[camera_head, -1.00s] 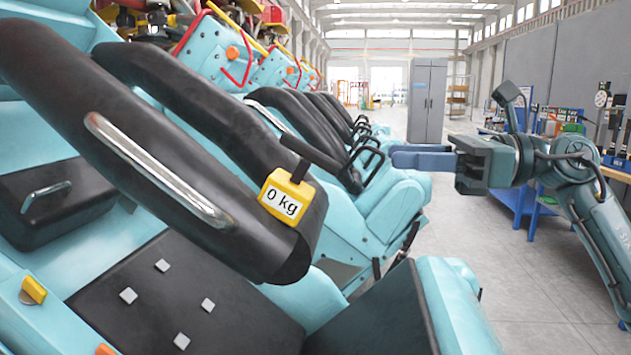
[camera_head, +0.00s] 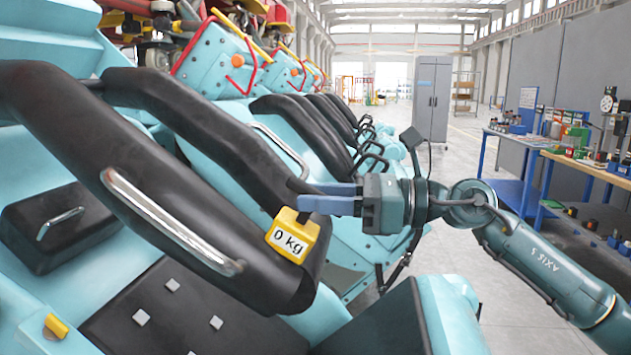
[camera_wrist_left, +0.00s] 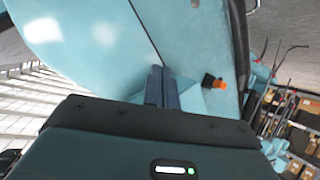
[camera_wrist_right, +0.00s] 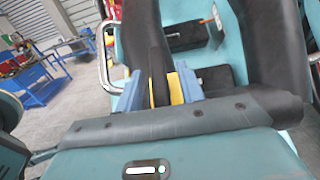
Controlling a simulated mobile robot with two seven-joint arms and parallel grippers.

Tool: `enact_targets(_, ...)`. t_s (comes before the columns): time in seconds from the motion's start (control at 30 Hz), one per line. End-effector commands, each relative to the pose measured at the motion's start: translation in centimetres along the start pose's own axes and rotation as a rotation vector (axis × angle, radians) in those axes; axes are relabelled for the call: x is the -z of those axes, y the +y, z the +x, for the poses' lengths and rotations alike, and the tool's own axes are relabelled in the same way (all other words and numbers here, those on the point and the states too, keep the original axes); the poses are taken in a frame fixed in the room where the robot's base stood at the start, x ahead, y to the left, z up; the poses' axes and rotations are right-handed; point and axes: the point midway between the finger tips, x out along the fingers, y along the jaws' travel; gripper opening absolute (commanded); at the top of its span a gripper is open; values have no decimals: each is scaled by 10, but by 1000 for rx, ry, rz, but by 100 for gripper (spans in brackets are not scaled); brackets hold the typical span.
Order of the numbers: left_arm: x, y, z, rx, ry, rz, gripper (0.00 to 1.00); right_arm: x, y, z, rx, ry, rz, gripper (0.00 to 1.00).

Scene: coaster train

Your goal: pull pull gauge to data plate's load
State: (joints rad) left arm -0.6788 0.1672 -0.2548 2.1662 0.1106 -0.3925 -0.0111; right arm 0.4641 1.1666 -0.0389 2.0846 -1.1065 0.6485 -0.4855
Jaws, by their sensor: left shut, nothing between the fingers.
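The yellow pull gauge (camera_head: 292,236) reads "0 kg" and sits at the lower end of the nearest black padded bar (camera_head: 150,190). A short dark handle (camera_head: 301,187) rises from it. My right gripper (camera_head: 312,196) is open, with its blue fingertips at the handle. In the right wrist view, the dark handle (camera_wrist_right: 157,75) and yellow of the gauge (camera_wrist_right: 176,90) show between the parted fingers (camera_wrist_right: 158,88); contact cannot be told. My left gripper (camera_wrist_left: 161,86) is shut and empty against a turquoise background, outside the head view. I cannot make out a data plate.
Turquoise coaster cars with more black bars (camera_head: 215,125) run back in a row. A metal grab handle (camera_head: 170,220) is on the near bar. A blue workbench (camera_head: 515,185) and grey cabinet (camera_head: 431,98) stand to the right, beyond open floor.

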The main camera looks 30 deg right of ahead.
Motion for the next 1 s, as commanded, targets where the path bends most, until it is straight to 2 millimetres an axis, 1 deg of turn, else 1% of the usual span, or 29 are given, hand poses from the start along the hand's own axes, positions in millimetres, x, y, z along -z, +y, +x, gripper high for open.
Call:
enact_targets(0.03, 3, 0, -2, 1, -2, 6, 0, -3, 0, 3, -2, -1, 0, 38)
enact_targets(0.2, 2, 1, -2, 1, -7, 17, 0, 0, 1, 9, -2, 0, 0, 38)
enact_targets(0.47, 0, 2, -2, -1, -11, 18, 0, 0, 0, 9, -1, 0, 0, 37)
enact_targets(0.9, 0, 1, -2, -1, -11, 17, 0, 0, 0, 9, -1, 1, 0, 1)
enact_targets(1.0, 0, 1, -2, -1, -10, 17, 0, 0, 0, 9, -1, 1, 0, 0)
